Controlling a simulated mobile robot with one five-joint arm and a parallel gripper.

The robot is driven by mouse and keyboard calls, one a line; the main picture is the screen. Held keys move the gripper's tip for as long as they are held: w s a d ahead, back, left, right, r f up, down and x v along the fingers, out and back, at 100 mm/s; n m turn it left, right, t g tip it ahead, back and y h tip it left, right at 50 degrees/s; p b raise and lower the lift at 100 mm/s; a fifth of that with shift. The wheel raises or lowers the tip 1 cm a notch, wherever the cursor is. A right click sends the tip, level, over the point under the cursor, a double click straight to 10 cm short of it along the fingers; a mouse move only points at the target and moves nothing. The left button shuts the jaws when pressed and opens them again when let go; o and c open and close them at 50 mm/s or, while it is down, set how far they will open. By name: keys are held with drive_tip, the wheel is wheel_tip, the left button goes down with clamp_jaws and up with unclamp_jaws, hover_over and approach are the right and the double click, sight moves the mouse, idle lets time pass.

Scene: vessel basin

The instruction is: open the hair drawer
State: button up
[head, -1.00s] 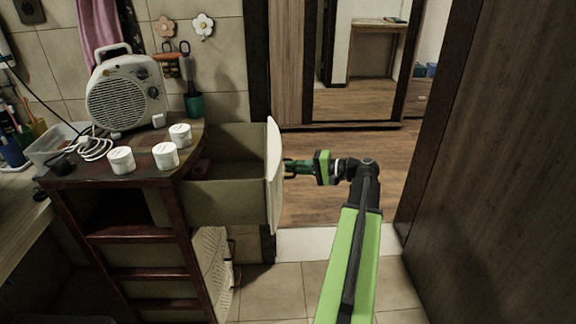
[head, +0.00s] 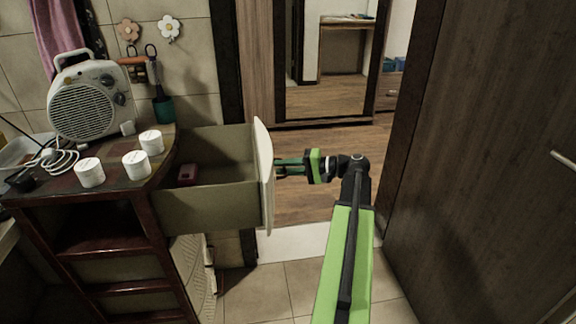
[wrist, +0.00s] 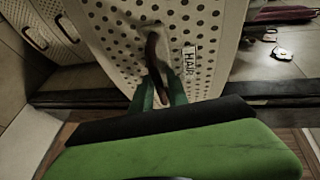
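The hair drawer (head: 215,207) stands pulled well out from the dark wooden cabinet (head: 142,215), its inside visible from above with a small red item (head: 187,174) in it. Its pale dotted front also shows in the wrist view (wrist: 115,35), with a white HAIR label (wrist: 189,62) beside a dark curved handle (wrist: 152,52). My gripper (head: 281,168) is at the outer face of the drawer front. In the wrist view its green fingers (wrist: 160,92) lie on both sides of the handle's end and look closed on it.
A white fan heater (head: 88,98) and several white jars (head: 136,164) stand on the cabinet top. A dark wooden door (head: 490,150) stands at the right. Tiled floor (head: 285,290) lies in front, with a doorway to wooden floor (head: 320,195) beyond.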

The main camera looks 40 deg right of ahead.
drive_tip(key=p+v, duration=0.3)
drive_tip(key=v, duration=1.4)
drive_tip(key=shift+s, duration=0.25)
